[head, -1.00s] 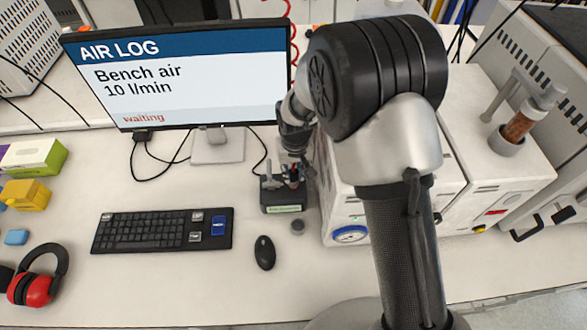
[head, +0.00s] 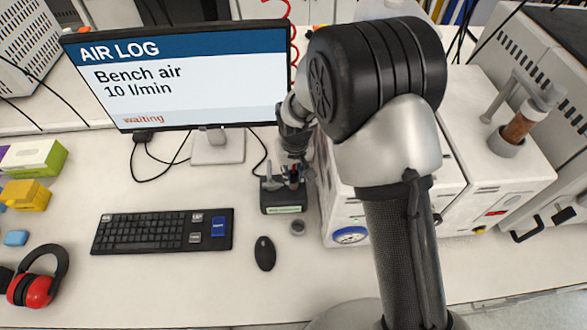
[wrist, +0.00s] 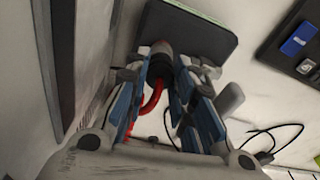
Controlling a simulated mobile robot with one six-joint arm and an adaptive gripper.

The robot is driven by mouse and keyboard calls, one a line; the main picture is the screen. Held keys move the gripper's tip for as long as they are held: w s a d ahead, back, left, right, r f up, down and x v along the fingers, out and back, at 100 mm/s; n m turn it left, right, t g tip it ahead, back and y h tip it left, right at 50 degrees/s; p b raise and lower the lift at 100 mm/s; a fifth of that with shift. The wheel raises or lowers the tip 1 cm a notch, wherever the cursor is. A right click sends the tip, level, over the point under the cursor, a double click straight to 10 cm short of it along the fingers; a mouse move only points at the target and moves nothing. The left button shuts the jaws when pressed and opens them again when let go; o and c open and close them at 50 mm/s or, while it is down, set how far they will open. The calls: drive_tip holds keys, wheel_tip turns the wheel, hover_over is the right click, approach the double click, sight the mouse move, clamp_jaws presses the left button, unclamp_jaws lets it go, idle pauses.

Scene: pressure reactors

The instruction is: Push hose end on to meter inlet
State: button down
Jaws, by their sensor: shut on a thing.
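The meter (head: 284,203) is a dark block with a green label on the bench in front of the monitor's right side. A grey post (head: 268,180) stands at its left; the post also shows in the wrist view (wrist: 229,99). My gripper (head: 292,174) is right over the meter, pointing down, and hides much of its top. In the wrist view my gripper (wrist: 168,70) is shut on the hose end (wrist: 161,48), a dark piece with a reddish tip. The red hose (wrist: 153,98) curves between the fingers. Whether the hose end touches the inlet cannot be told.
White instruments (head: 345,205) stand close to the right of the meter. The monitor (head: 185,75) is behind, the keyboard (head: 150,230) to the left. A mouse (head: 265,253) and a small grey round piece (head: 298,227) lie in front. A coiled red hose (head: 292,20) hangs behind the monitor.

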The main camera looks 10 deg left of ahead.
drive_tip(key=shift+r+p, duration=0.3)
drive_tip(key=shift+p, duration=0.4)
drive_tip(key=shift+s+r+p, duration=0.1)
drive_tip(key=shift+r+p, duration=0.25)
drive_tip(key=shift+r, duration=0.3)
drive_tip(key=shift+r+p, duration=0.7)
drive_tip(key=shift+r, duration=0.3)
